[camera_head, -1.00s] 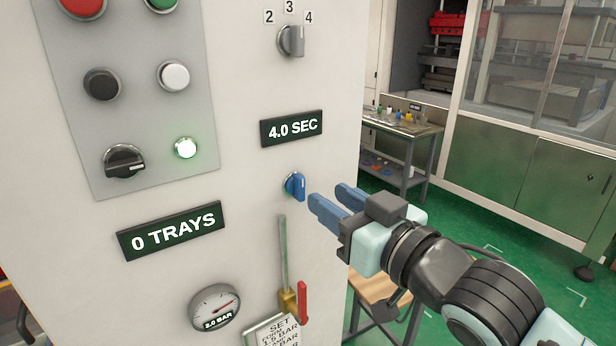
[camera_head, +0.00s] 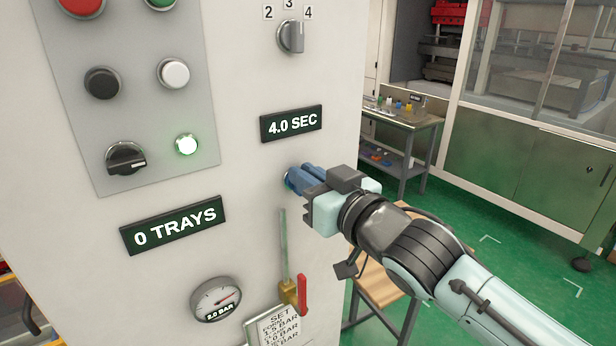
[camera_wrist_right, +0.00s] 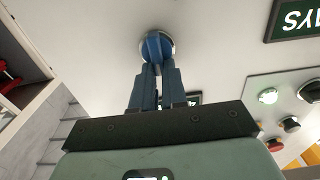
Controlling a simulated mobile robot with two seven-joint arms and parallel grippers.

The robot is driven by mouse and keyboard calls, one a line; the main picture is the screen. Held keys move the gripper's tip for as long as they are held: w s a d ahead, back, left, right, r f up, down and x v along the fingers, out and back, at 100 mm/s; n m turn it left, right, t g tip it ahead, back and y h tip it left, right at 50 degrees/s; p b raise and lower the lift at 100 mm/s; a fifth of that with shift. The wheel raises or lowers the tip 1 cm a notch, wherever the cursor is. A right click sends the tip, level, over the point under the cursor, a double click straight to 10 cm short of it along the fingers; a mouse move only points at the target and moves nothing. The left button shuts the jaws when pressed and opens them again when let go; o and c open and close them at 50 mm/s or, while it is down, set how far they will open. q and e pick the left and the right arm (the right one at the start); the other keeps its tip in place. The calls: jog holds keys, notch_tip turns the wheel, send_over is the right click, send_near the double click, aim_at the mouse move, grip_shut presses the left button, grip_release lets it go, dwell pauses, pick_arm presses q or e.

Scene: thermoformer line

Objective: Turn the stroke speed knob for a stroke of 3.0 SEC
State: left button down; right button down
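The stroke speed knob is the small blue knob (camera_wrist_right: 157,45) on the white cabinet front, under the black display (camera_head: 291,124) that reads 4.0 SEC. In the head view the knob is mostly hidden by the blue fingers of my right gripper (camera_head: 303,178). In the right wrist view the two fingers of my right gripper (camera_wrist_right: 157,72) stand close together with their tips on both sides of the knob's grip, so it looks shut on the knob. My left gripper is not in view.
A grey selector (camera_head: 291,37) marked 2, 3, 4 sits above the display. Below the knob are a red-handled valve (camera_head: 301,294), a pressure gauge (camera_head: 216,299) and a settings label (camera_head: 278,328). A button panel (camera_head: 140,100) is to the left. A wooden-topped stool (camera_head: 380,288) stands behind my arm.

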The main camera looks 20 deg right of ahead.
jog(key=shift+n, duration=0.3)
jog(key=n, duration=0.3)
jog(key=a+n+b, duration=0.1)
jog(key=n, duration=0.2)
jog(key=shift+s+f, duration=0.2)
jog(key=n, duration=0.3)
jog(key=shift+s+a+f+n, duration=0.1)
jog(key=shift+a+f+n, duration=0.15)
jog(key=shift+n, duration=0.15)
jog(key=shift+a+f+n, duration=0.1)
jog(key=shift+f+n, duration=0.05)
jog(key=shift+n, duration=1.25)
jog(key=c, duration=1.2)
grip_release()
jog(key=shift+o, duration=0.2)
